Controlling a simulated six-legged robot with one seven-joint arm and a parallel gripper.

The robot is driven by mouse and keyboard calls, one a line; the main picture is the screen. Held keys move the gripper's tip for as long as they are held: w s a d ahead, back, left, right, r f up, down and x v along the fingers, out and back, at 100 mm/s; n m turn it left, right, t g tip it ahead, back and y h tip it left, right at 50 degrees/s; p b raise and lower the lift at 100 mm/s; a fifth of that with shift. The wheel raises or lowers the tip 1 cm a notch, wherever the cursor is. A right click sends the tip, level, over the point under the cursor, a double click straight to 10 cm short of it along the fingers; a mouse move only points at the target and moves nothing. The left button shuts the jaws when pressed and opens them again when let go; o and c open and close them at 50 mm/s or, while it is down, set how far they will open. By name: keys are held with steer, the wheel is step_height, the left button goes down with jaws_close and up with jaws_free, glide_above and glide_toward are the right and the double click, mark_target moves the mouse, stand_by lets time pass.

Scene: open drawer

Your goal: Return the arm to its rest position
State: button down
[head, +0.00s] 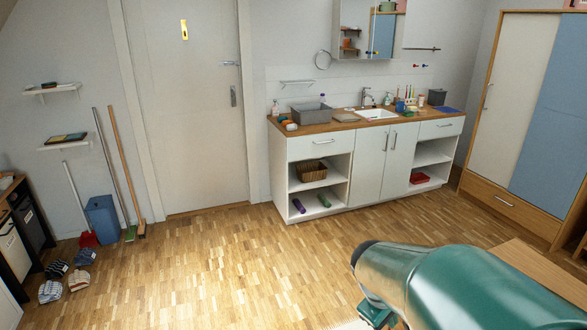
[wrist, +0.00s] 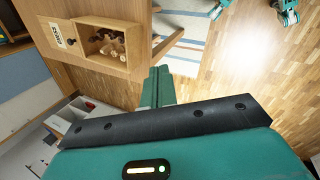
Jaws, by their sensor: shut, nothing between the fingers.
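My gripper (wrist: 158,72) shows in the wrist view as two teal fingers closed together, with nothing between them. It is apart from the open wooden drawer (wrist: 128,62), which appears to its upper left in the picture. The drawer holds several small brown and pale items, too small to name. Its front (wrist: 60,36) has a white label and a dark knob. In the head view, my teal arm (head: 470,285) fills the lower right, and the fingers are not clearly visible there.
A wooden tabletop (head: 535,268) lies beside my arm at right. A sink cabinet (head: 305,148) stands at the back wall, a blue-and-white wardrobe (head: 552,125) at right. Brooms (head: 127,165) and slippers (head: 50,291) are at left. The middle floor (head: 230,255) is clear.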

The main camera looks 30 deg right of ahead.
steer(key=a+r+t+y, duration=0.1)
steer(key=a+r, duration=0.3)
steer(key=a, duration=0.4)
steer(key=a+r+m+t+y, duration=0.1)
steer(key=a+r+t+y, duration=0.1)
steer(key=a, duration=0.5)
steer(key=w+a+r+m+t+y, duration=0.1)
steer(key=a+r+t, duration=0.1)
steer(key=a+r, duration=0.4)
steer(key=a, duration=0.2)
steer(key=shift+a+t, duration=0.35)
steer(key=shift+t, duration=0.05)
steer(key=shift+d, duration=0.2)
